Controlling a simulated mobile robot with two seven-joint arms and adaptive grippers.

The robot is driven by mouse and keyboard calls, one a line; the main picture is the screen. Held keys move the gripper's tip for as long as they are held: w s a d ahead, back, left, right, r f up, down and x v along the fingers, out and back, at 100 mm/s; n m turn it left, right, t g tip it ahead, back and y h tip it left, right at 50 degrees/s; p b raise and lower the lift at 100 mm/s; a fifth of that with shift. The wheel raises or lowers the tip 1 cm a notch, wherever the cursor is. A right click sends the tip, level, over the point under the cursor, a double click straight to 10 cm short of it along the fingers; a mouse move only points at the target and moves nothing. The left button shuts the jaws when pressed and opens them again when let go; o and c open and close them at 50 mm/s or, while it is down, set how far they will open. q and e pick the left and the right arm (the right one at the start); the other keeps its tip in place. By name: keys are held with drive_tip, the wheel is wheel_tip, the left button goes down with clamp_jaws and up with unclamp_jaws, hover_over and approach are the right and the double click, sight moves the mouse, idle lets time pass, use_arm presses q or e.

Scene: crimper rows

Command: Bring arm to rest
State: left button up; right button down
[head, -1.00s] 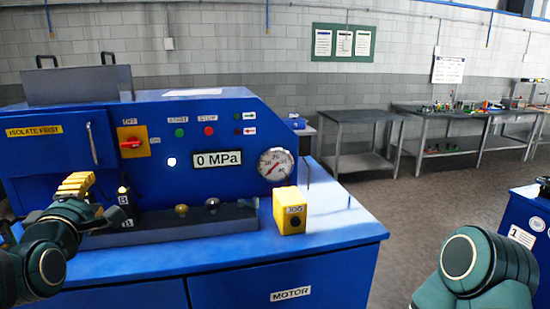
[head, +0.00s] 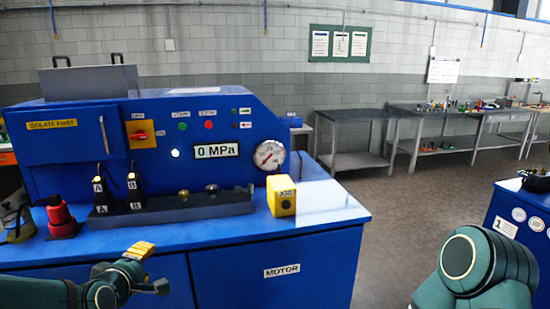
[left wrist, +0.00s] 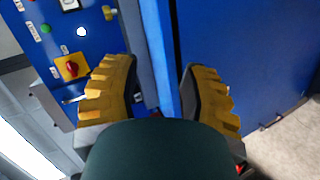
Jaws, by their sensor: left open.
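My left gripper (head: 140,250) is in front of the blue machine (head: 320,245), low at its front edge, in the head view. In the left wrist view its two yellow ribbed fingers (left wrist: 160,95) are spread apart with nothing between them. The machine's blue surface and an edge lie beyond the fingers. My right arm shows at the lower right of the head view, but its gripper is out of view.
On the machine are a display reading 0 MPa (head: 216,150), a round gauge (head: 269,155), a yellow JOG box (head: 281,196), levers marked A and B, and a red-topped object (head: 60,215) at left. Grey tables (head: 350,117) stand behind.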

use_arm(q)
drive_tip(key=s+d+f+m+g+h, duration=0.1)
drive_tip(key=s+d+f+m+g, duration=0.1)
drive_tip(key=d+f, duration=0.35)
drive_tip(key=s+d+f+m+g+h, duration=0.1)
drive_tip(key=s+d+f+m+g, duration=0.15)
drive_tip(key=f, duration=0.55)
drive_tip(key=s+d+f+m+g+h, duration=0.1)
drive_tip(key=d+f+m+g, duration=0.2)
drive_tip(key=f, duration=0.4)
drive_tip(key=s+d+f+m+g+h, duration=0.1)
drive_tip(key=s+d+f+m+g, duration=0.3)
drive_tip(key=s+f, duration=0.9)
drive_tip(key=d+m, duration=0.2)
drive_tip(key=d, duration=0.2)
drive_tip(key=shift+s+d, duration=0.15)
drive_tip(key=shift+s, duration=0.25)
drive_tip(key=shift+o, duration=0.2)
drive_tip(key=shift+m+g, duration=0.25)
